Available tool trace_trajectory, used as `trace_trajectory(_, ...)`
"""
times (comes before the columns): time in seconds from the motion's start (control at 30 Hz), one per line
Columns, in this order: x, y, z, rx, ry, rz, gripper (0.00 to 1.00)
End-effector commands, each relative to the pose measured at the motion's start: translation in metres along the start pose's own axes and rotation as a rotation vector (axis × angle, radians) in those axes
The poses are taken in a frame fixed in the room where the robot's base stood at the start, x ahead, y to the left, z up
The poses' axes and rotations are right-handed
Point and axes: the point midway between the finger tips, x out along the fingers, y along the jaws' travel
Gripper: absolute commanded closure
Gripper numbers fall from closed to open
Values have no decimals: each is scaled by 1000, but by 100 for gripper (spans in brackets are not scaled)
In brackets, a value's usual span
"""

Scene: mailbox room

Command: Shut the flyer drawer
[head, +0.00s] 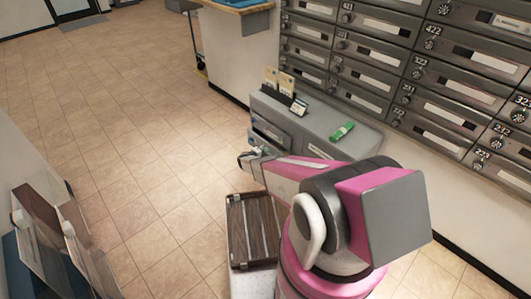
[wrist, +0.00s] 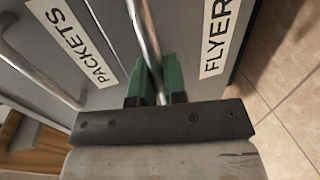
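The flyer drawer (wrist: 195,25) is a grey front with a white FLYER label (wrist: 218,38) in the wrist view, the word cut off by the frame. Its metal bar handle (wrist: 142,25) runs down between the green fingers of my gripper (wrist: 157,88). The fingers sit close on both sides of the bar and look shut on it. In the head view my gripper (head: 257,151) is at the left front of the grey cabinet (head: 318,125). My arm hides part of the cabinet front, and I cannot tell how far the drawer stands out.
A packets drawer (wrist: 50,65) with its own handle is beside the flyer drawer. A brown slatted crate (head: 252,228) stands near my arm. A green item (head: 342,131) and a card holder (head: 283,86) sit on the cabinet.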

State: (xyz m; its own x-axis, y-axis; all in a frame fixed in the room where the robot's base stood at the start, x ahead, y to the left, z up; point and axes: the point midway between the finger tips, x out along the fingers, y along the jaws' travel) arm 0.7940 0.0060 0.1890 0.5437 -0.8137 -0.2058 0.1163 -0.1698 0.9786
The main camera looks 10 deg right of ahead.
Motion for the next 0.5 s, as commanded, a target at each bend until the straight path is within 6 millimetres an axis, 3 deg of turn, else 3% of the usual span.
trace_trajectory(0.17, 5, 1, 0, 1, -1, 0, 100)
trace_trajectory(0.4, 37, 7, -1, 1, -1, 0, 100)
trace_trajectory(0.5, 41, 8, -1, 1, 0, 0, 100)
